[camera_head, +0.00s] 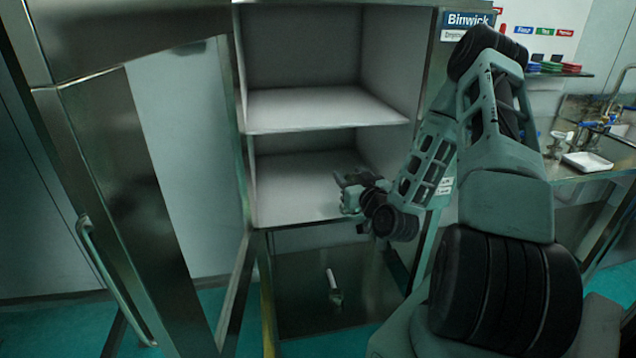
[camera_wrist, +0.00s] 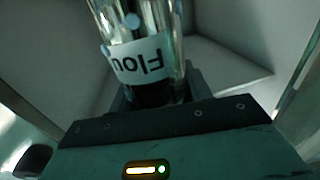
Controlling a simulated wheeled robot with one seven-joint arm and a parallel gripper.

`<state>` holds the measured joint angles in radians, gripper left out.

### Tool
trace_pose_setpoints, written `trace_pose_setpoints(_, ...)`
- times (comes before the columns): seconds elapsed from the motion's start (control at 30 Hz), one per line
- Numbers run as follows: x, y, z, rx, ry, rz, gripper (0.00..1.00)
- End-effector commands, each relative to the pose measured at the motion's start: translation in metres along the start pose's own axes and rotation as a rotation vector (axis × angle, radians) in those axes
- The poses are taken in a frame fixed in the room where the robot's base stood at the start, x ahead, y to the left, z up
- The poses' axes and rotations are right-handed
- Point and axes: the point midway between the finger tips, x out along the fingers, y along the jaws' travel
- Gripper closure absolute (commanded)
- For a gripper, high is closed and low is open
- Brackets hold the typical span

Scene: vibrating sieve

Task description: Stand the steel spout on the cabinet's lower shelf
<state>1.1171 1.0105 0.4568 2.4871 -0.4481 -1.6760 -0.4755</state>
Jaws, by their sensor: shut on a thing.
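My gripper (camera_head: 350,186) is at the front right of the cabinet's lower shelf (camera_head: 285,203), in front of or just inside the opening; the exact depth is hard to tell. In the wrist view my gripper (camera_wrist: 152,92) is shut on a shiny steel cylinder, the spout (camera_wrist: 135,22). It has a white label whose "Flou" lettering appears upside down. The far end of the spout runs out of the wrist view. In the head view the spout is not clearly told apart from the dark fingers. The visible part of the lower shelf is bare.
The cabinet's upper shelf (camera_head: 320,108) is empty. A steel door (camera_head: 110,170) stands open on the left. A sink counter with a white tray (camera_head: 587,162) is at right.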

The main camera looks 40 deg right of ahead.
Motion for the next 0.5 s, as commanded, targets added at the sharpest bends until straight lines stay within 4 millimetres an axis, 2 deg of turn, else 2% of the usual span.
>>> trace_pose_setpoints(0.03, 0.001, 0.005, -0.011, -0.004, 0.005, 0.012, 0.82)
trace_pose_setpoints(0.1, 0.002, 0.009, -0.018, -0.002, 0.003, 0.026, 0.82)
trace_pose_setpoints(0.27, 0.011, 0.015, -0.026, 0.0, 0.003, 0.041, 0.82)
trace_pose_setpoints(0.37, 0.029, 0.018, -0.028, 0.002, 0.002, 0.042, 0.82)
trace_pose_setpoints(0.5, 0.065, 0.025, -0.029, 0.002, 0.003, 0.043, 0.82)
